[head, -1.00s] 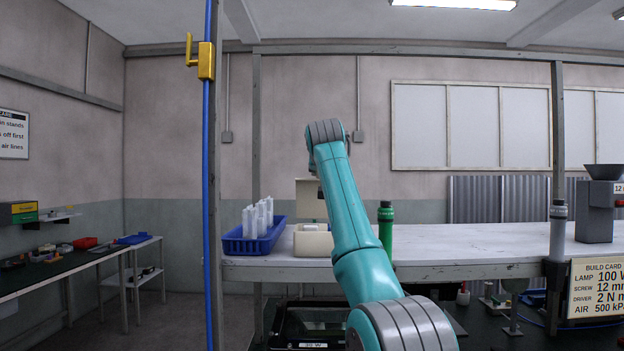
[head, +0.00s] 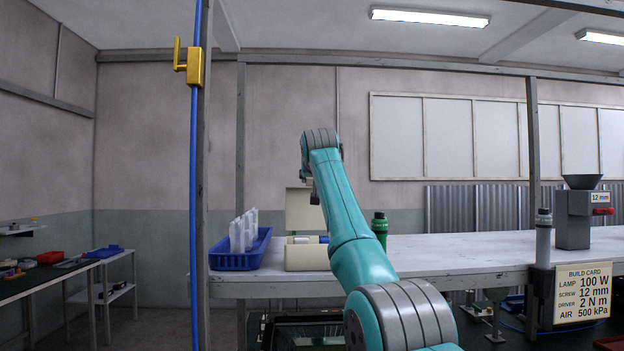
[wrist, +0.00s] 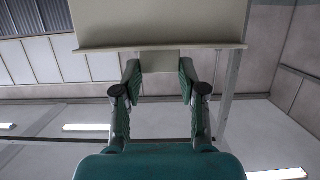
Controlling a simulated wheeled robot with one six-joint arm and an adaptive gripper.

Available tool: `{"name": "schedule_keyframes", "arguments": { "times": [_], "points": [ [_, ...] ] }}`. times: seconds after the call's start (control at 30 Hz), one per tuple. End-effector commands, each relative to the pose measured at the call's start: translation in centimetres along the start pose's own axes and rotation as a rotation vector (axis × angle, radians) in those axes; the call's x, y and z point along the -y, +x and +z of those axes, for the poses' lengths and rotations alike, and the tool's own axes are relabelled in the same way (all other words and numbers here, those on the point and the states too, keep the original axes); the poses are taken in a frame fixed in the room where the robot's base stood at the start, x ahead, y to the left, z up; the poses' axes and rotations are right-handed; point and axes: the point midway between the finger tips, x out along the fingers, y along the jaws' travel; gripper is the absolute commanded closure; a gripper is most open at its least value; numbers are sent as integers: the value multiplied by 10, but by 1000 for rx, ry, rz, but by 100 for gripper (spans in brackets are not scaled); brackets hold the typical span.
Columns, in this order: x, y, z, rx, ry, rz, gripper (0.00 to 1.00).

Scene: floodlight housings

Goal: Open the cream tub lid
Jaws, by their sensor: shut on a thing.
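The cream tub (head: 306,259) stands on the light bench, right of the blue crate. Its cream lid (head: 302,211) stands raised, roughly upright, at the tub's back edge. Something blue and white shows at the tub's open top, too small to make out. In the wrist view the lid (wrist: 160,20) fills the top centre, with a small tab (wrist: 160,62) at its edge. My gripper (wrist: 159,68) is shut on this tab, one finger on each side. In the head view my arm hides most of the gripper.
A blue crate (head: 238,262) with several white upright pieces stands left of the tub. A green bottle (head: 380,228) stands to the right, behind my arm. A blue pipe (head: 194,200) and a grey post rise at the left.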

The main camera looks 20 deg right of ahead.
Motion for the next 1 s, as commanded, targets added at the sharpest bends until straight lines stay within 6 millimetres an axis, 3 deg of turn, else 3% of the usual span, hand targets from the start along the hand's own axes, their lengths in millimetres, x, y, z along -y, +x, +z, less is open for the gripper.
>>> {"name": "schedule_keyframes", "arguments": {
  "times": [0.03, 0.07, 0.13, 0.17, 0.63, 1.0],
  "points": [
    [0, -6, -11, -23, 2, -2, 100],
    [0, -6, -11, -23, 2, -2, 54],
    [0, -6, -10, -21, 2, -2, 37],
    [0, -5, -10, -20, 2, -2, 33],
    [1, -8, -4, -10, 1, -1, 33],
    [1, -47, -3, -11, 1, -2, 33]
  ]
}}
